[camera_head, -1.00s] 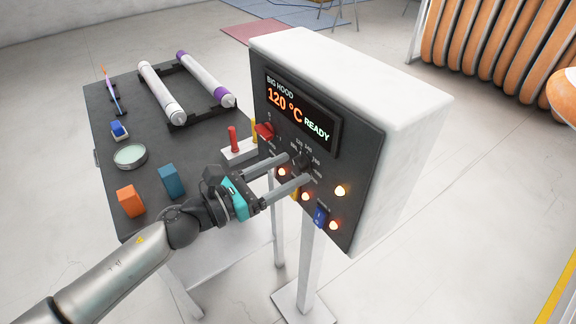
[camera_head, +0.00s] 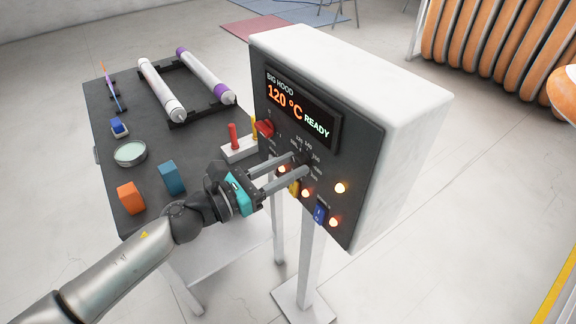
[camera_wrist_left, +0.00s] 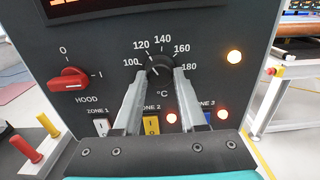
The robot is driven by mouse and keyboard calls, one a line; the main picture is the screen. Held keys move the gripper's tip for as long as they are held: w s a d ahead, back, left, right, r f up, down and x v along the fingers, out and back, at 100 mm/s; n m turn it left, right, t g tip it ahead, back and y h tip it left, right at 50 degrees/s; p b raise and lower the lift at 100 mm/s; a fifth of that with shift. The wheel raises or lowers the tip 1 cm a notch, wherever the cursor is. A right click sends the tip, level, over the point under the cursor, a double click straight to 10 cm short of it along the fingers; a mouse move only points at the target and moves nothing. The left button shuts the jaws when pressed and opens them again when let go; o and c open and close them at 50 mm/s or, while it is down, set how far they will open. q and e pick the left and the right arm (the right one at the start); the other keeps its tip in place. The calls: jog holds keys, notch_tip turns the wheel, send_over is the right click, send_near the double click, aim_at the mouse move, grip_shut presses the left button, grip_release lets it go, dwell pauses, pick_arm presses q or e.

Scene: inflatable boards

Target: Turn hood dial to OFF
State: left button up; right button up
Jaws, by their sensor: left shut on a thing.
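The hood control box (camera_head: 375,135) shows "BIG HOOD 120 °C READY" on its display. The red hood dial (camera_head: 264,128) is at the panel's left; in the left wrist view the red dial (camera_wrist_left: 69,80) lies nearly level, between a 0 mark above and an I mark at its right. My left gripper (camera_head: 303,165) is shut on the black temperature dial (camera_wrist_left: 159,65), to the right of the red one, with a finger on each side. The fingers do not touch the red dial. My right gripper is in neither view.
Below the dials are zone switches, including a yellow one (camera_wrist_left: 151,126) and a blue one (camera_head: 320,211), and lit lamps (camera_head: 340,188). A dark table (camera_head: 140,185) at left holds rollers, blocks, a round dish and a stand with red and yellow pegs (camera_head: 238,149).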

pick_arm(q)
jog(key=shift+n, duration=0.4)
grip_shut()
jog(key=n+p, duration=0.2)
jog(key=n, duration=0.2)
jog(key=shift+r+n, duration=0.1)
jog(key=shift+n, duration=0.2)
jog(key=n+p, duration=0.2)
jog(key=n, duration=0.2)
jog(key=n+p, duration=0.2)
jog(key=n, duration=0.4)
jog(key=shift+s, duration=0.1)
jog(key=shift+n+p, duration=1.1)
jog(key=shift+n, duration=1.1)
jog(key=o, duration=1.1)
grip_release()
